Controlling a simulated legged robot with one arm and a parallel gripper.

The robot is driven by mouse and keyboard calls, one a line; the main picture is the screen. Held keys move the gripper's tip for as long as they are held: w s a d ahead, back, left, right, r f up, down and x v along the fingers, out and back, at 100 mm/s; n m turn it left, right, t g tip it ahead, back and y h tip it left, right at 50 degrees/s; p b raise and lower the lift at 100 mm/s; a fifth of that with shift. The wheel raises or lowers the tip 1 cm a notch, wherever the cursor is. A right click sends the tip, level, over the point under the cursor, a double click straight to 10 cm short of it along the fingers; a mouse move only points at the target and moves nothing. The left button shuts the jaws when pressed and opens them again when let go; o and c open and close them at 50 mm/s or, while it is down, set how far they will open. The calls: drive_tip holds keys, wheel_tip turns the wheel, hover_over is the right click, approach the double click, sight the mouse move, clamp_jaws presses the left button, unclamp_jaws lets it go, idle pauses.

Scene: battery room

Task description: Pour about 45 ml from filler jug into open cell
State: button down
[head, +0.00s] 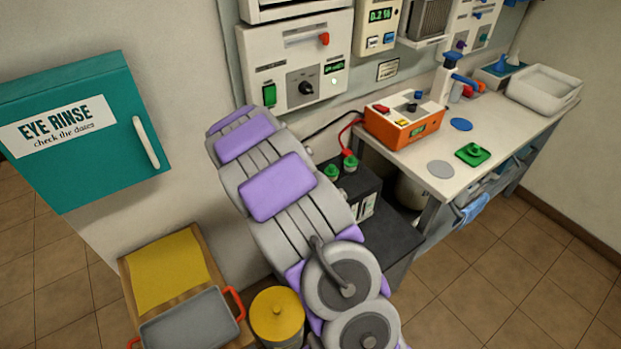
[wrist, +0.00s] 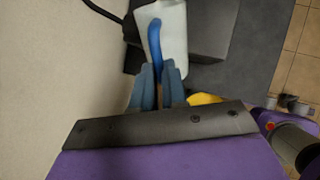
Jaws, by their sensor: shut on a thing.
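In the wrist view, my gripper (wrist: 158,88) is shut on the blue handle (wrist: 154,42) of a white jug, the filler jug (wrist: 175,30). The jug is beyond the fingertips, near a dark box. Its spout and liquid level cannot be made out. In the head view, my arm hides the gripper and jug. A dark battery (head: 367,186) stands on a dark stand, partly behind my arm, with green caps (head: 331,172) and a red clamp on top. The open cell is not visible; my arm covers part of the battery top.
An orange charger (head: 404,125) stands on the white bench (head: 430,160), with leads running to the battery. A green piece (head: 472,154) lies near the bench's front edge. A yellow-lidded bin (head: 277,314) and a grey tray (head: 190,325) are low at left. A teal cabinet (head: 75,130) juts from the wall.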

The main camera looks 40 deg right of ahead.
drive_tip(key=shift+d+r+p, duration=0.25)
drive_tip(key=shift+r+p, duration=0.15)
drive_tip(key=shift+p, duration=1.05)
drive_tip(key=y+p, duration=0.1)
drive_tip(key=p, duration=0.3)
drive_tip(key=d+r+p, duration=0.1)
drive_tip(key=p, duration=0.4)
drive_tip(key=shift+w+r+y, duration=0.2)
drive_tip(key=shift+r+y, duration=0.1)
drive_tip(key=shift+y, duration=0.1)
drive_tip(key=shift+p, duration=0.8)
drive_tip(key=shift+s+f+b, duration=0.1)
drive_tip(key=shift+f+b, duration=0.1)
drive_tip(key=shift+b, duration=0.1)
drive_tip(key=shift+a+r+p, duration=0.15)
drive_tip(key=shift+p, duration=0.15)
drive_tip(key=shift+a+r+p, duration=0.1)
drive_tip(key=shift+a+p, duration=0.2)
drive_tip(key=shift+p, duration=0.6)
drive_tip(key=shift+d+r+g+y+p, duration=0.1)
drive_tip(key=shift+r+g+y+p, duration=0.25)
drive_tip(key=shift+p, duration=1.5)
drive_tip(key=shift+d+p, duration=0.2)
drive_tip(key=shift+p, duration=0.95)
drive_tip(key=shift+d+r+y+p, duration=0.15)
drive_tip(key=shift+y+p, duration=0.3)
drive_tip(key=shift+p, duration=1)
